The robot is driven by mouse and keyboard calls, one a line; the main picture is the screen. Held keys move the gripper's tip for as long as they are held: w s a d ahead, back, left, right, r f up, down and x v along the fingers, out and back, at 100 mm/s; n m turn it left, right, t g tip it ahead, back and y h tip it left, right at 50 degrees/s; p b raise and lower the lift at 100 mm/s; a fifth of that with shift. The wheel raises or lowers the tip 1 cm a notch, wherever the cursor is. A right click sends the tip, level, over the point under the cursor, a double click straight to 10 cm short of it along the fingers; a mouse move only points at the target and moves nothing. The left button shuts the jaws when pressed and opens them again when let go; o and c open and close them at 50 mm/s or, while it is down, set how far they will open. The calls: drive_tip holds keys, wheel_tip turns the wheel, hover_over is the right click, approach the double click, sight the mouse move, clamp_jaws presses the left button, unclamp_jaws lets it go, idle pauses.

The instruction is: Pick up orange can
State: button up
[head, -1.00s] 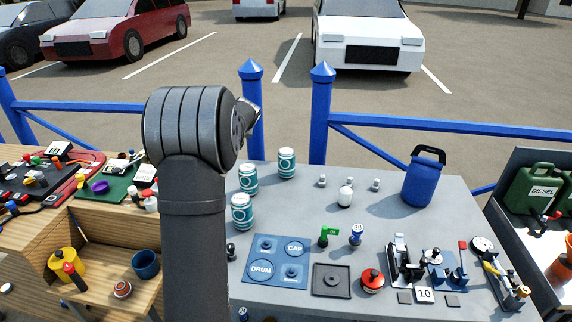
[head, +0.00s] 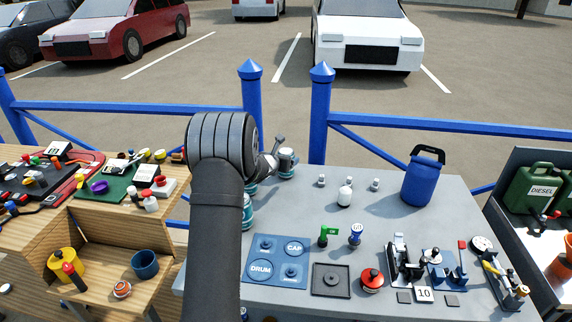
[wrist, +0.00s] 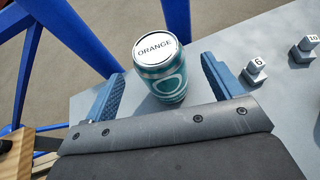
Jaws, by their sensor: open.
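The orange can is a teal can with a white lid marked ORANGE (wrist: 160,75). It stands upright on the grey table, and in the head view (head: 287,173) it is at the back left, its upper part partly covered by my wrist. My gripper (wrist: 162,69) is open, with one blue finger on each side of the can in the wrist view. The can looks clear of both fingers, with a wider gap on the right. I cannot tell how deep it sits between them. In the head view my arm hides much of the gripper.
Two more teal cans stand nearer, mostly behind my arm; one shows at its edge (head: 247,212). A blue jug (head: 423,180) is farther right. A blue railing (head: 320,120) runs behind the table.

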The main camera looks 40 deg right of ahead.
wheel_tip(320, 180, down, 2)
drive_tip(key=shift+f, duration=0.15)
drive_tip(key=shift+x, duration=2.6)
drive_tip(key=shift+a+f, duration=0.1)
drive_tip(key=shift+f, duration=0.05)
drive_tip(key=c, duration=1.3)
